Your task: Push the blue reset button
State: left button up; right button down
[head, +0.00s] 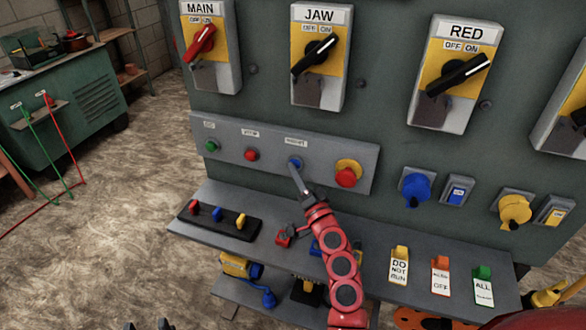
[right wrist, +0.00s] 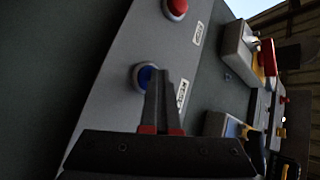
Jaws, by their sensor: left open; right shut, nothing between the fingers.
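The blue reset button (head: 294,161) sits in a round collar on the sloped grey button panel (head: 222,168), under a small label. In the right wrist view the blue button (right wrist: 146,76) is partly hidden behind the fingers. My right gripper (head: 296,170) is shut and empty, at the end of the red arm. Its fingertips (right wrist: 160,74) overlap the button's right side in the wrist view. I cannot tell whether they touch it. Only dark tips of my left gripper (head: 147,326) show at the bottom edge of the head view; it is open.
On the same panel are a green button (head: 211,146), a red button (head: 251,155) and a red emergency stop (head: 346,175) on a yellow base. Rotary switches stand above. The shelf below holds a black rack (head: 221,222), tags (head: 399,264) and padlocks.

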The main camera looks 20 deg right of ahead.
jog(key=shift+s+d, duration=0.1)
jog(key=shift+s, duration=0.05)
jog(key=s+a, duration=0.3)
jog(key=s, duration=0.2)
jog(key=shift+a, duration=0.2)
dwell(0.4)
jog(key=shift+f, duration=0.1)
